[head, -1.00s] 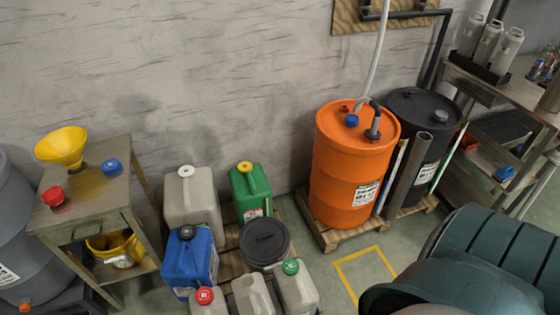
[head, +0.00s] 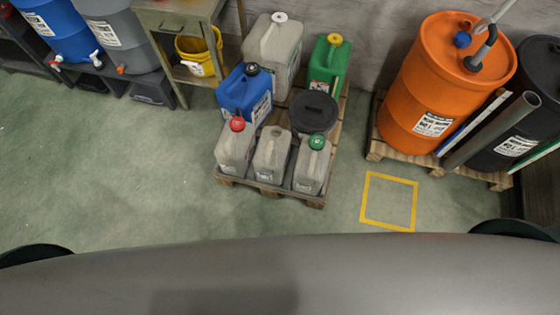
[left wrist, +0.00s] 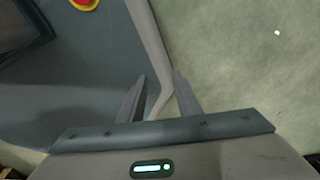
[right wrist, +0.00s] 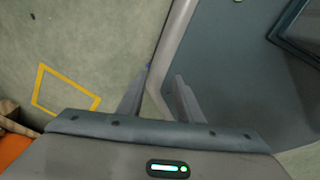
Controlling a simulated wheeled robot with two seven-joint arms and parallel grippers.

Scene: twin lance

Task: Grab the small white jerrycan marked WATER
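Three small off-white jerrycans stand upright in the front row of a wooden pallet (head: 262,189) in the head view. One has a red cap (head: 235,150), the middle one has a dull beige top (head: 271,158), and one has a green cap (head: 312,168). Their labels are too small to read, so I cannot tell which is marked WATER. My left gripper (left wrist: 160,82) is open and empty in the left wrist view. My right gripper (right wrist: 162,76) is open and empty in the right wrist view. Neither gripper shows in the head view, and both are away from the jerrycans.
Behind them on the pallet are a blue jerrycan (head: 240,96), a larger greyish jerrycan (head: 274,50), a green jerrycan (head: 329,63) and a black-lidded container (head: 313,113). An orange drum (head: 435,85) stands right. Floor in front is clear, with a yellow square (head: 365,200).

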